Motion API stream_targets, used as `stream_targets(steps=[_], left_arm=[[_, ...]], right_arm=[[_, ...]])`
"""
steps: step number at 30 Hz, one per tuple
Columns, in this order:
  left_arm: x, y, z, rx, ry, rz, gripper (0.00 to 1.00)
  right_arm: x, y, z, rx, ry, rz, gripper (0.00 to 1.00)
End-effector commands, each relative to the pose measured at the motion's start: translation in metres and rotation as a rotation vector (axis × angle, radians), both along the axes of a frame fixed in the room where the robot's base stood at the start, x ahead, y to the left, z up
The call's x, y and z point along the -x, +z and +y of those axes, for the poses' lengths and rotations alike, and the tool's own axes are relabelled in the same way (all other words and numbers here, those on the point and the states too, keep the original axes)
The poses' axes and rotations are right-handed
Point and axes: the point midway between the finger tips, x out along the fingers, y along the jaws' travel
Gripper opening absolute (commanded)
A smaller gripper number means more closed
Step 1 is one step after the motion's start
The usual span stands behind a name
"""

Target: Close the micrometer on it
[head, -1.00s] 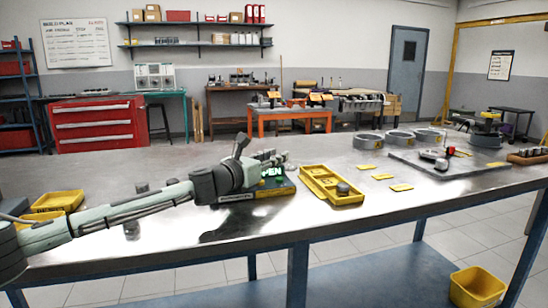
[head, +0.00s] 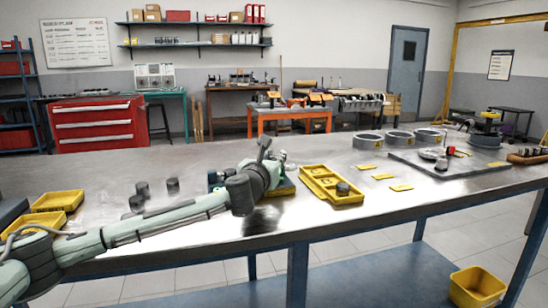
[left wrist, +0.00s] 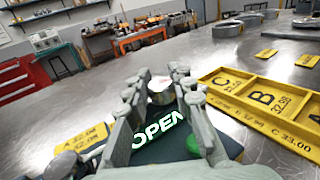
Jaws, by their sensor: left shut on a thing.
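The micrometer station is a dark base (left wrist: 150,152) with a bright display reading OPEN (left wrist: 158,130) and a green button (left wrist: 193,146). In the head view my left arm hides most of it; a yellow-labelled edge (head: 284,191) shows at the right. My left gripper (left wrist: 158,84) is over the station, its fingers spread on both sides of the display in the wrist view. It also shows in the head view (head: 277,162). It is shut on a small pale part (left wrist: 160,91), mostly hidden between the fingertips. My right gripper is out of view.
A yellow tray (head: 318,185) marked with letters stands right of the station, with a dark cylinder (head: 342,188) in it. Several dark cylinders (head: 173,185) and yellow bins (head: 58,200) are to the left. Metal rings (head: 367,141) stand farther back.

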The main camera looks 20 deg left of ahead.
Motion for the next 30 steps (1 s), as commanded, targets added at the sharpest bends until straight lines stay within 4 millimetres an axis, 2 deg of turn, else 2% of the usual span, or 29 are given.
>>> stream_targets(steps=[15, 30], left_arm=[[-0.0002, -0.0012, -0.0020, 0.002, 0.345, 0.002, 0.00], [-0.0002, -0.0011, -0.0006, -0.001, 0.416, 0.002, 0.00]], right_arm=[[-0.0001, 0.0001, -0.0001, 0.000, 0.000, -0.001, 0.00], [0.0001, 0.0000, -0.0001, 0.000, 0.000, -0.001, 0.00]])
